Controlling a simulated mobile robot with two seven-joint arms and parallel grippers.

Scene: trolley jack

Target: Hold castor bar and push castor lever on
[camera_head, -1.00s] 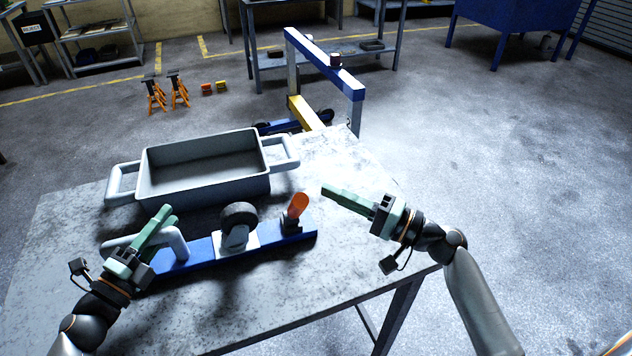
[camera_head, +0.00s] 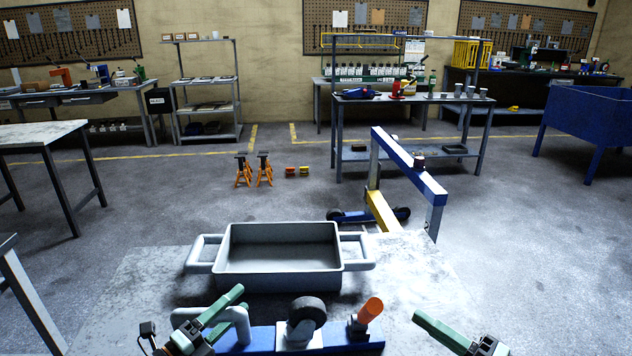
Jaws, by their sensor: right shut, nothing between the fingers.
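The castor bar (camera_head: 260,338) is a blue bar on the table at the bottom of the head view. It carries a black castor wheel (camera_head: 307,309) on a light bracket, a grey bent handle (camera_head: 238,314) at its left and an orange castor lever (camera_head: 371,309) at its right. The lever leans up to the right. My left gripper (camera_head: 240,297) is at the grey handle, its green fingers crossing it; whether they are closed on it is unclear. My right gripper (camera_head: 416,316) is shut and empty, its tips a little right of the lever and apart from it.
A grey two-handled tray (camera_head: 280,281) stands behind the bar on the table (camera_head: 130,300). Beyond the table stand a blue and yellow hoist frame (camera_head: 408,165) and orange jack stands (camera_head: 254,170). Shelves and benches line the far wall. Bare table lies right of the tray.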

